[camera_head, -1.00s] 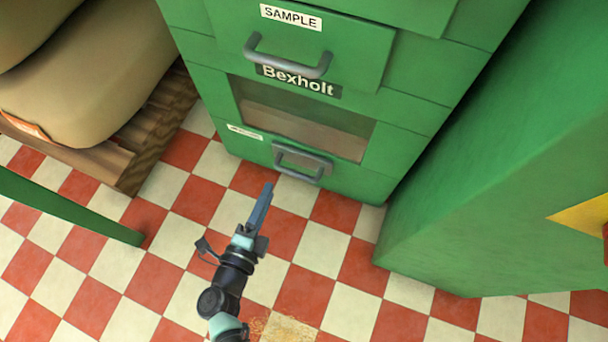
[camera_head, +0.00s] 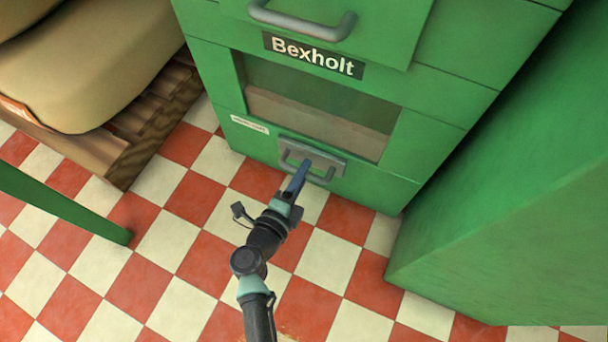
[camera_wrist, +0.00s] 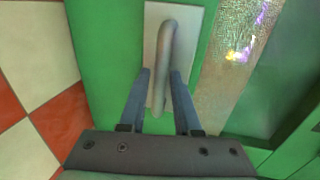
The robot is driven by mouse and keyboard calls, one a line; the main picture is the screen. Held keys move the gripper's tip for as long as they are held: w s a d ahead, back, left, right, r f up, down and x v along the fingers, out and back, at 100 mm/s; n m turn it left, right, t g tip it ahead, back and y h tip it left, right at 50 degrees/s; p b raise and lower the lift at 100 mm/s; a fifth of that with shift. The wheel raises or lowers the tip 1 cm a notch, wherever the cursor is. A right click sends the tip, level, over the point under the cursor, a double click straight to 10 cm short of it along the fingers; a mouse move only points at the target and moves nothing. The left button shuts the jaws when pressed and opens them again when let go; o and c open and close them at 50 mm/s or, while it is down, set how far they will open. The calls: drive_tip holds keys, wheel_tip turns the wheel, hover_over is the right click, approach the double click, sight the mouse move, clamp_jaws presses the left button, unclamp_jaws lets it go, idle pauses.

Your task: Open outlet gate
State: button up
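The outlet gate (camera_head: 334,163) is a grey plate low on the front of the green cabinet, with a grey bar handle (camera_head: 288,162) on it. In the wrist view the pale gate plate (camera_wrist: 152,22) and its curved handle (camera_wrist: 164,60) are close up. My gripper (camera_head: 305,164) is at the handle, and its fingertips overlap the handle in the head view. In the wrist view my gripper (camera_wrist: 160,74) has its two blue-grey fingers apart, one on each side of the handle. Small gaps seem to show between fingers and bar. The gate looks flush with the cabinet front.
A window (camera_head: 310,115) with brownish contents sits above the gate, below a "Bexholt" sign (camera_head: 313,55) and an upper handle (camera_head: 300,27). A green block (camera_head: 500,220) stands at right. Sacks (camera_head: 90,75) lie on a wooden pallet at left. Checkered floor is clear in front.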

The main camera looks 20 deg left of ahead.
drive_tip(key=shift+w, duration=0.4)
clamp_jaws()
drive_tip(key=shift+s, duration=0.1)
idle(1.2)
